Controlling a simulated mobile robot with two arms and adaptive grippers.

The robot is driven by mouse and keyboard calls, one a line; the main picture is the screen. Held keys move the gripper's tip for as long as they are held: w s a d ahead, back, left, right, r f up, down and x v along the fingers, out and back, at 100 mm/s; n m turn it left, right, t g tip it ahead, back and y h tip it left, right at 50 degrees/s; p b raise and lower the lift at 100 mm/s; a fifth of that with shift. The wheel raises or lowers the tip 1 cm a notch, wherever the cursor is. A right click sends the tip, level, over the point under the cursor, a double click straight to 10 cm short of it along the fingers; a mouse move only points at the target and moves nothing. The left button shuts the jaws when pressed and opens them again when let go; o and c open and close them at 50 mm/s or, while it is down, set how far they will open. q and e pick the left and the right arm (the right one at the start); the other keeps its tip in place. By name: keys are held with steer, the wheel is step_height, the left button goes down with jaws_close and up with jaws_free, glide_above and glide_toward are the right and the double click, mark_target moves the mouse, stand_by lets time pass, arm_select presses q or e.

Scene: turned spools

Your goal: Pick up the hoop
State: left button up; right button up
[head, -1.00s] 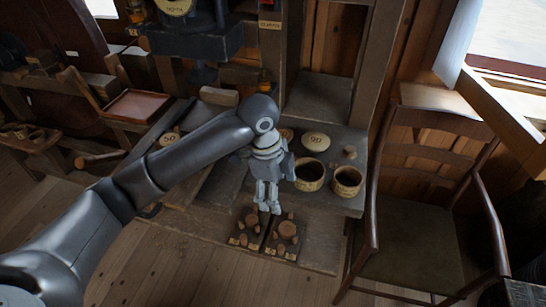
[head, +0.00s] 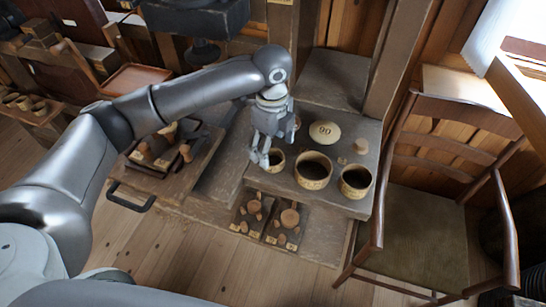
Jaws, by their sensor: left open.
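My left gripper (head: 260,160) points down over the front of the wooden bench shelf (head: 330,196), open, with nothing seen between its fingers. A small, pale, ring-like round piece with a dark middle (head: 276,161) is right beside the fingertips, partly covered by them. It may be the hoop, but I cannot tell for sure. Two larger pale round pots with dark insides, one in the middle (head: 313,171) and one at right (head: 355,181), stand to its right. My right gripper is not in view.
A pale disc marked 90 (head: 325,132) and a small wooden knob (head: 361,146) lie behind the pots. Dark boards with wooden pegs (head: 282,228) sit below. A handled tray (head: 183,178) is at left. A chair (head: 430,210) stands at right.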

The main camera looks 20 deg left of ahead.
mark_target(273, 164)
arm_select(q)
step_height(273, 164, down, 4)
steer(key=shift+s+d+f+p, duration=0.1)
steer(key=shift+p, duration=0.35)
steer(key=shift+c, duration=0.4)
steer(key=c, duration=0.7)
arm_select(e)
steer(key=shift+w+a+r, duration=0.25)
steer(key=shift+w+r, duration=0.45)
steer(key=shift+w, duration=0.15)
